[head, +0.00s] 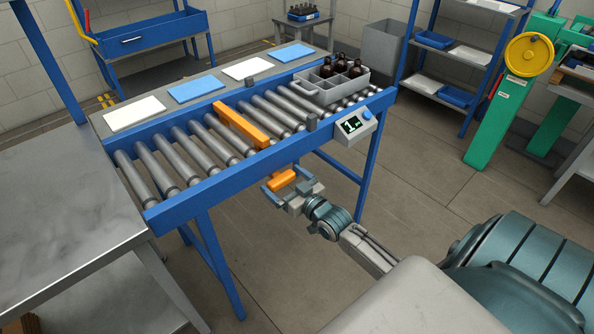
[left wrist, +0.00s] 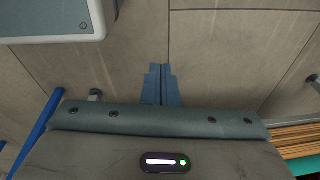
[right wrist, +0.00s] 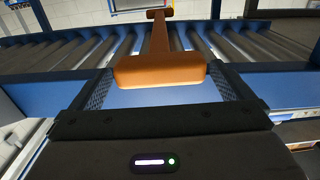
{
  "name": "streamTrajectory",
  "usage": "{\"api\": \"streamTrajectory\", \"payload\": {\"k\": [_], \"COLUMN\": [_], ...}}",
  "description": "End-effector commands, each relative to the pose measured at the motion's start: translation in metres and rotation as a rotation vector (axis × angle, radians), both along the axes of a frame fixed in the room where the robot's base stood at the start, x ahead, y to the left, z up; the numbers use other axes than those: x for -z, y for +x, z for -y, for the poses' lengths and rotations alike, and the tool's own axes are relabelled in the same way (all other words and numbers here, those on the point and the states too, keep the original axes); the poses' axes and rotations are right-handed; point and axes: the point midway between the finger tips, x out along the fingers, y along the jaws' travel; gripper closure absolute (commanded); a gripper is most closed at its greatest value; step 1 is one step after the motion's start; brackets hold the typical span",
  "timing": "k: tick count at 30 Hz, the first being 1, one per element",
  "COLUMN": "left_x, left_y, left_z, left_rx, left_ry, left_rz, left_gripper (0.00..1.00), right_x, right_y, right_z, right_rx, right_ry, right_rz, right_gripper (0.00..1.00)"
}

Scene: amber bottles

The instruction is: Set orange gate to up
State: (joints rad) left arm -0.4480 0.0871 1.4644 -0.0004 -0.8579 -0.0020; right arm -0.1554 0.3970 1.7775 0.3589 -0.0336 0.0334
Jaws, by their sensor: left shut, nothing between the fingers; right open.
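The orange gate (head: 240,124) is a bar lying low across the conveyor rollers. Its orange handle (head: 282,180) sticks out past the blue front rail, and shows large in the right wrist view (right wrist: 158,72). My right gripper (head: 279,188) is open at the handle, with one finger on each side. My left gripper (left wrist: 162,85) is shut and empty above the floor, seen only in the left wrist view.
A grey crate (head: 309,95) with dark bottles stands on the rollers to the right. A small display box (head: 354,126) is fixed to the front rail. A metal table (head: 65,185) stands at left.

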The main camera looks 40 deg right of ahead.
Motion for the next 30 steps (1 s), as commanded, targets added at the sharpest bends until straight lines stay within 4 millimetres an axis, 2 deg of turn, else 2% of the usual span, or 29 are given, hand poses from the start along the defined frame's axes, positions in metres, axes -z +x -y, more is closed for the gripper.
{"api": "streamTrajectory", "payload": {"k": [15,23,30], "left_x": [0.063,0.084,0.095], "left_y": [-0.060,-0.099,-0.133], "left_z": [-0.010,-0.014,-0.016], "left_rx": [-0.011,-0.015,-0.019], "left_ry": [0.000,0.000,0.000], "left_rz": [-0.033,-0.044,-0.051], "left_gripper": [1.00,1.00,1.00], "right_x": [-0.002,-0.003,-0.003], "right_y": [-0.033,-0.053,-0.080], "right_z": [0.003,0.004,0.006], "right_rx": [0.000,0.000,-0.001], "right_ry": [0.000,0.000,-0.001], "right_rz": [-0.004,-0.001,0.000], "right_gripper": [0.00,0.00,0.00]}}
